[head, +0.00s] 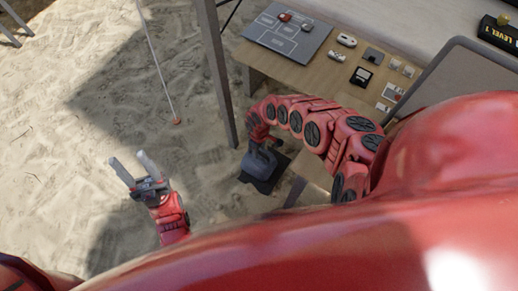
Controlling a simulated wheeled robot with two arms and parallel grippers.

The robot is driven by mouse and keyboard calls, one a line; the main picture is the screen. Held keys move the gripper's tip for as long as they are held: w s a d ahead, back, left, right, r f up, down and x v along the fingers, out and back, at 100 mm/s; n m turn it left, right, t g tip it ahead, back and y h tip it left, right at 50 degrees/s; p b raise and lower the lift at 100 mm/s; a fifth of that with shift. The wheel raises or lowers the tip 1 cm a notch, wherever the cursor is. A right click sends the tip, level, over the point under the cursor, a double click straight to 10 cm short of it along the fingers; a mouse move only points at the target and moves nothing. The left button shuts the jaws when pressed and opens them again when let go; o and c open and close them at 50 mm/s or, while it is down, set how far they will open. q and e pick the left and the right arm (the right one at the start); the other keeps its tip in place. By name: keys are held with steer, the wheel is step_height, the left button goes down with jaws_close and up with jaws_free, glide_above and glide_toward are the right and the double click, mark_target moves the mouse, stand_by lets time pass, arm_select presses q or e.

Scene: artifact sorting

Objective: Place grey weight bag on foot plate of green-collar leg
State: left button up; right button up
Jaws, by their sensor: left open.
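A grey weight bag (262,161) with a raised handle is low over the sand, near the middle of the head view. A dark flat plate (276,176) shows beneath and beside it. I cannot tell if the bag touches the plate. My right arm reaches down to the bag's top; the right gripper (257,143) is at the handle, but its fingers are not clear. A grey leg (217,75) comes down just left of the bag. No green collar shows. My left gripper (128,161) is open and empty over the sand, well left of the bag.
A wooden table (262,67) at the upper right holds a grey board (287,42) and several small items. A thin cord runs down to a small peg (176,121) in the sand. A grey panel (452,66) stands at the right. Sand at the left is open.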

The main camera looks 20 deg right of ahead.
steer(key=shift+r+p, duration=0.3)
steer(key=shift+r, duration=0.05)
step_height(320, 180, up, 12)
steer(key=p, duration=0.5)
steer(key=shift+w+f, duration=0.2)
